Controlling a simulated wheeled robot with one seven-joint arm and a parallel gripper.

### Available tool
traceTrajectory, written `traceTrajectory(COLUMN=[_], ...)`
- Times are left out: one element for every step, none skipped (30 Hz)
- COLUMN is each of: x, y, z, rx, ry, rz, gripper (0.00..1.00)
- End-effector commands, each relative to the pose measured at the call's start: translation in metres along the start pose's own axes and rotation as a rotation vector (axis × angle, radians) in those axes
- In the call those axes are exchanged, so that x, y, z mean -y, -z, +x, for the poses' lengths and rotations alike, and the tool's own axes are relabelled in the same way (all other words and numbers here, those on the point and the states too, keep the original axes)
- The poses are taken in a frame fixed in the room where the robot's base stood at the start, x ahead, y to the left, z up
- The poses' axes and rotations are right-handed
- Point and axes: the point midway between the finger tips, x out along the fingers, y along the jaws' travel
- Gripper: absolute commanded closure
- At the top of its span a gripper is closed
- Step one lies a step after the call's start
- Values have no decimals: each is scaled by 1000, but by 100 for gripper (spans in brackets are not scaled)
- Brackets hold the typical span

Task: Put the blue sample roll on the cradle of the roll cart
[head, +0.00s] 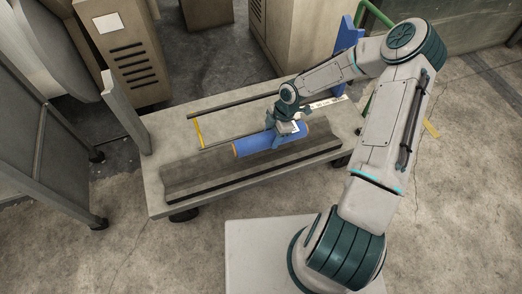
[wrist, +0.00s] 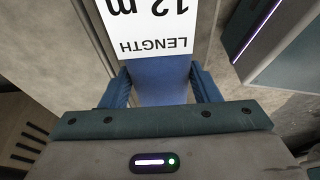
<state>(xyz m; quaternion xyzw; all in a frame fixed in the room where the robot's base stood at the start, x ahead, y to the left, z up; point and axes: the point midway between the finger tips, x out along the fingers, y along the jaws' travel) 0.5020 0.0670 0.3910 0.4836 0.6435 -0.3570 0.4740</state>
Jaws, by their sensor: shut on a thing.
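The blue sample roll (head: 258,143) has orange ends and lies lengthwise along the dark cradle (head: 180,172) of the roll cart (head: 154,199) in the head view. My gripper (head: 285,130) is over the right part of the roll, shut on it from above. In the wrist view the blue roll (wrist: 158,82) is between the two fingers, with a white label (wrist: 150,25) reading "LENGTH 12 m". The head view does not show clearly whether the roll's weight rests on the cradle.
A dark rod (head: 225,107) and a yellow strip (head: 198,132) lie on the cart deck behind the cradle. A grey metal frame (head: 50,140) stands at the left. Beige cabinets (head: 137,65) stand behind. The concrete floor in front of the cart is clear at left.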

Motion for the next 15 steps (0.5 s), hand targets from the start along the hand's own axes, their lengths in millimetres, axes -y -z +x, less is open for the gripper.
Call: traceTrajectory(x=[0, 0, 0, 0, 0, 0, 0, 0, 0, 0, 0, 0, 0, 0, 0], y=[7, 12, 17, 20, 23, 26, 28, 29, 30, 31, 31, 30, 29, 28, 26], z=[13, 17, 22, 26, 28, 31, 32, 33, 34, 35, 36, 39, 42, 46, 52], rx=[1, 1, 1, 0, 0, 0, 1, 1, 1, 1, 1, 0, 0, 0, -1], ry=[0, 0, 0, -1, -1, -2, -2, -2, -2, -2, -2, -2, -2, -2, -1], rz=[-6, -5, -4, -3, -3, -2, -1, -1, 0, 0, 1, 2, 2, 3, 3], gripper=[85, 85, 85, 85, 85, 85, 85, 85, 85, 85, 85, 85, 85, 85, 85])
